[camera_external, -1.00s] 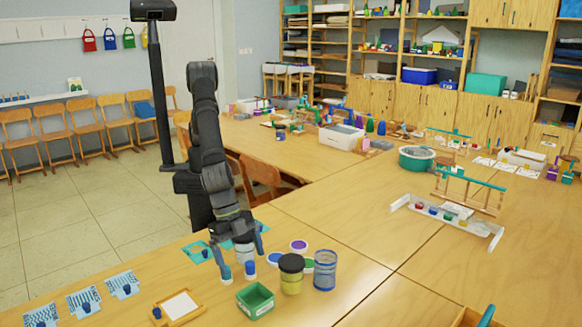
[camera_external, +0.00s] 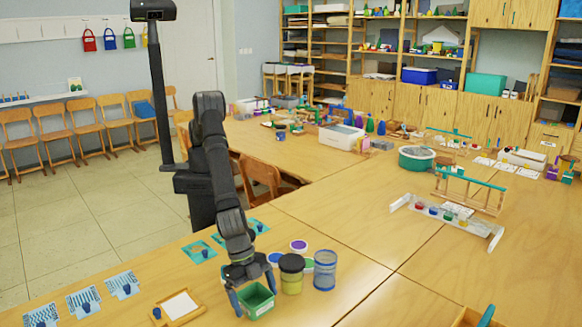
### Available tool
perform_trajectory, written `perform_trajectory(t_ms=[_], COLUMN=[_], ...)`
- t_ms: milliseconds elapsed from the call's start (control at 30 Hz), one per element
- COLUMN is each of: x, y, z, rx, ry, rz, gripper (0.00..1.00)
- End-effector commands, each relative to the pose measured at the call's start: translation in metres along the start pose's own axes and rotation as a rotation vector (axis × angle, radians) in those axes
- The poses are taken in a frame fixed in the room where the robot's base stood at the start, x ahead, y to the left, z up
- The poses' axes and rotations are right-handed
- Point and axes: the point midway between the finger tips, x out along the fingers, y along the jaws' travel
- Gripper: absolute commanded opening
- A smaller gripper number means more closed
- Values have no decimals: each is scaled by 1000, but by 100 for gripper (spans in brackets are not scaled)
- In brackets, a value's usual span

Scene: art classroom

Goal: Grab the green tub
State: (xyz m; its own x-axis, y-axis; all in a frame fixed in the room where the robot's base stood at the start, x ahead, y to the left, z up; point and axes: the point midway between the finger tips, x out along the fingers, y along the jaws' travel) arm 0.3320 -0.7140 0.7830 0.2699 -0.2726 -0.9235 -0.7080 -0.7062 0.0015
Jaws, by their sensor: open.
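The green tub (camera_external: 258,305) is a small open square box on the near table, with a pale label on its front. My gripper (camera_external: 254,298) is open and lowered over the tub. One blue-tipped finger is at its left side and the other is at its far right side. I cannot tell whether the fingers touch the walls. The gripper hides part of the tub's back rim.
A yellow jar with a dark lid (camera_external: 291,275) stands close to the tub's right, and a blue mesh cup (camera_external: 325,270) is beyond it. A framed white card (camera_external: 180,305) lies to the left.

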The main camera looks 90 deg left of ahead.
Motion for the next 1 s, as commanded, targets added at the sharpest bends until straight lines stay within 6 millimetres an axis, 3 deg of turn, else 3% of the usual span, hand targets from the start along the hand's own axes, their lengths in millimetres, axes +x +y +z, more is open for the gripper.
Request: perform_trajectory(t_ms=[233, 400, 500, 800, 1000], x=[1, 1, 1, -2, -20], y=[0, 0, 0, 0, 0], z=[0, 0, 0, -2, -9], rx=[0, 0, 0, 0, 0], ry=[0, 0, 0, 1, 2], rz=[0, 0, 0, 1, 0], gripper=[94, 61, 47, 47, 47])
